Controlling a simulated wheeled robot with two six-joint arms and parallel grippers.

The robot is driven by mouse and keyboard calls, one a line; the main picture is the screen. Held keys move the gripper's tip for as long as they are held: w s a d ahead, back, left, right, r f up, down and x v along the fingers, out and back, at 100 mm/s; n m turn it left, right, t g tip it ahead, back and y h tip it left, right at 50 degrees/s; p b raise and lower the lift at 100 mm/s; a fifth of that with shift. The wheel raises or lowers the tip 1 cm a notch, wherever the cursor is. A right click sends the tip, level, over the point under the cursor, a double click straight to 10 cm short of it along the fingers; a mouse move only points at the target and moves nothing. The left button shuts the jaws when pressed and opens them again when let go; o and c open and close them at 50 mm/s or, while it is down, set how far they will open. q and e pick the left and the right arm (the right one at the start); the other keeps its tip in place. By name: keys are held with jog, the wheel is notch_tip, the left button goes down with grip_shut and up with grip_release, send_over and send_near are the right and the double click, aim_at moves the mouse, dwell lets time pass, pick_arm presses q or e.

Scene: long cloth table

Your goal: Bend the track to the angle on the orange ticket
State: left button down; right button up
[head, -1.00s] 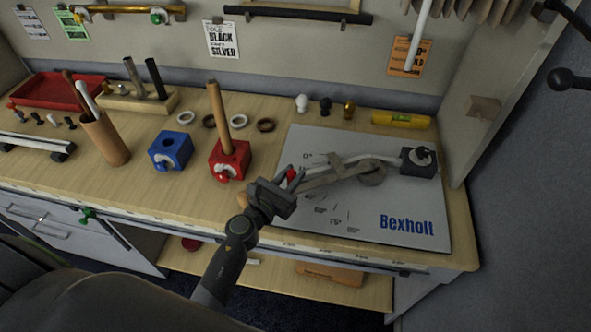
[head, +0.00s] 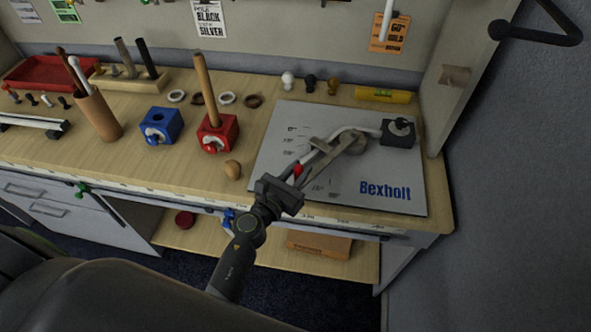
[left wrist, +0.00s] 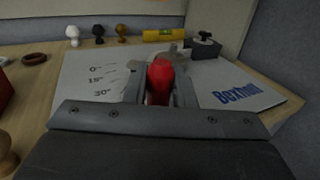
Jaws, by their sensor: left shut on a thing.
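My left gripper (head: 292,184) is shut on the red knob (head: 298,170) at the end of a grey bending lever. In the left wrist view the red knob (left wrist: 160,76) sits between the fingers. The lever reaches up right to a round pivot (head: 352,143) on the grey Bexholt board (head: 400,200). The pale track (head: 362,129) runs from a dark clamp block (head: 398,131) leftward into the bender. Its left part slants down, partly hidden by the lever. Angle marks (left wrist: 98,79) show 0, 15 and 30. The orange ticket (head: 391,32) on the wall seems to read 60°, gold.
A yellow level (head: 383,95) and three small knobs (head: 309,83) stand behind the board. Left are a red block with a wooden post (head: 216,133), a blue block (head: 160,126) and a brush cup (head: 98,117). A wooden egg-shaped knob (head: 232,169) lies near the front edge.

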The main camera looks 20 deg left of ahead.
pick_arm(q)
jog(key=shift+r, duration=0.15)
pick_arm(e)
jog(key=shift+s+d, duration=0.15)
jog(key=shift+d, duration=0.05)
pick_arm(q)
jog(key=c, duration=1.4)
grip_release()
jog(key=shift+w+d, duration=0.1)
jog(key=shift+o, duration=0.7)
pick_arm(e)
jog(key=shift+s+d, duration=0.15)
jog(key=shift+d, duration=0.05)
pick_arm(q)
jog(key=shift+s+a+f, duration=0.2)
jog(key=shift+s, duration=0.4)
jog(key=b+v, duration=0.5)
jog(key=v, duration=1.1)
pick_arm(e)
jog(key=f, duration=0.5)
jog(key=shift+a+f, duration=0.1)
jog(key=shift+a, duration=0.15)
pick_arm(q)
jog(key=shift+d+r, duration=0.1)
pick_arm(e)
jog(key=shift+o, duration=0.3)
